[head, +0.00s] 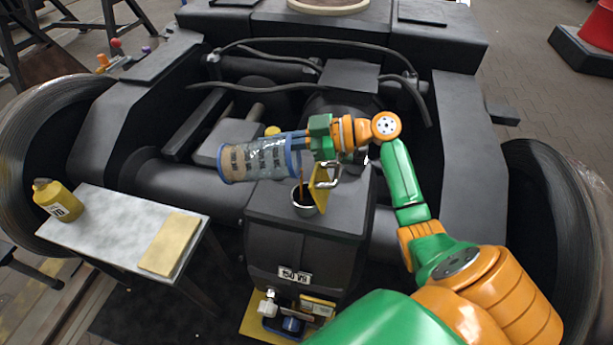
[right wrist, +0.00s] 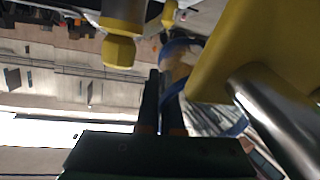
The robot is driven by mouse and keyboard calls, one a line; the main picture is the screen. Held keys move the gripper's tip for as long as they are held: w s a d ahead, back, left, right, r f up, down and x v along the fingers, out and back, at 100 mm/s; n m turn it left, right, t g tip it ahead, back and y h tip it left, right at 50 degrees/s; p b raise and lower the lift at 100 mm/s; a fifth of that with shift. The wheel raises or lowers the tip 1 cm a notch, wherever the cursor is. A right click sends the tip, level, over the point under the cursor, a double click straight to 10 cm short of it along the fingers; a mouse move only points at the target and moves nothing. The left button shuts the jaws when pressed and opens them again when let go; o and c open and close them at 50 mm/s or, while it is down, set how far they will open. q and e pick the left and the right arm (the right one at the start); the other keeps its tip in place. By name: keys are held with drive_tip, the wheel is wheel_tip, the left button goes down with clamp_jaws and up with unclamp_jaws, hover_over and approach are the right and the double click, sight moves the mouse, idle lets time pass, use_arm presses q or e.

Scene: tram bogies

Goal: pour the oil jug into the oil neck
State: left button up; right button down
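The clear oil jug (head: 262,158) with blue rims and a brown band lies tipped nearly level above the dark gearbox. My right gripper (head: 297,141) is shut on the jug, seemingly at its handle; the exact grip is partly hidden. The blue-rimmed end is over the oil neck (head: 305,208), a round metal-rimmed opening with a raised yellow flap (head: 320,187) beside it. A thin brown stream (head: 301,181) runs between the jug's end and the neck. In the right wrist view the fingers (right wrist: 160,95) are close together near the blue rim (right wrist: 182,48). My left gripper is out of view.
A metal bench (head: 130,232) at left holds a yellow bottle (head: 57,200) and a yellow pad (head: 170,244). Wheels stand at both sides. Hoses (head: 320,45) cross the bogie behind. Small coloured fittings (head: 290,310) sit at the gearbox's foot.

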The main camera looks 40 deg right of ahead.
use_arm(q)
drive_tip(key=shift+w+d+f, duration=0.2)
use_arm(e)
drive_tip(key=shift+d, duration=0.1)
drive_tip(key=shift+s+b, duration=0.1)
drive_tip(key=shift+b, duration=0.25)
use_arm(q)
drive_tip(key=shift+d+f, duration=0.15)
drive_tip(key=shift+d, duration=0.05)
use_arm(e)
drive_tip(key=shift+r, duration=0.1)
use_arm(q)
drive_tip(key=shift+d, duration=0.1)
use_arm(e)
drive_tip(key=shift+d+r+y, duration=0.1)
drive_tip(key=shift+y, duration=0.2)
use_arm(q)
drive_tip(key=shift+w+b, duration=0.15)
drive_tip(key=shift+b, duration=0.15)
use_arm(e)
drive_tip(key=shift+s+r+t, duration=0.1)
drive_tip(key=shift+r+t, duration=0.2)
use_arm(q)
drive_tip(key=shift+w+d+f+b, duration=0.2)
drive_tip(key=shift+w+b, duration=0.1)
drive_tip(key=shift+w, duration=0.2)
use_arm(e)
drive_tip(key=shift+r, duration=0.1)
